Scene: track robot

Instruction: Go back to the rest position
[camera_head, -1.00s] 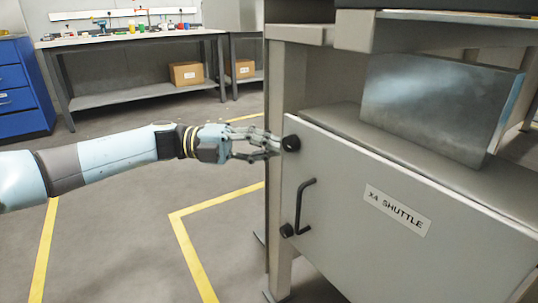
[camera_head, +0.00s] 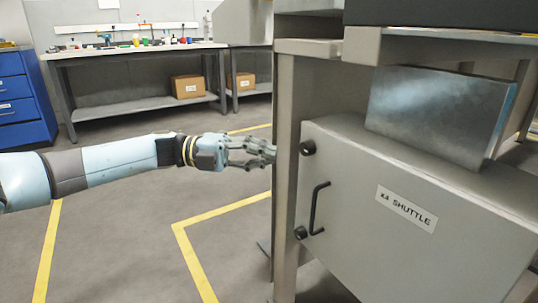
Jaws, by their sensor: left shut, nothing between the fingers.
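My left arm reaches in from the left edge, stretched out level above the floor. My left gripper (camera_head: 268,152) is shut and empty, just left of the grey cabinet's front post. The cabinet door (camera_head: 400,240) carries an "X4 SHUTTLE" label (camera_head: 406,208), a black bar handle (camera_head: 316,208) and two round black knobs, the upper one (camera_head: 308,147) to the right of my fingertips. A gap shows between the fingertips and that knob. My right gripper is not in view.
A grey metal plate (camera_head: 440,115) stands on top of the cabinet. Yellow lines (camera_head: 195,262) mark the open floor.

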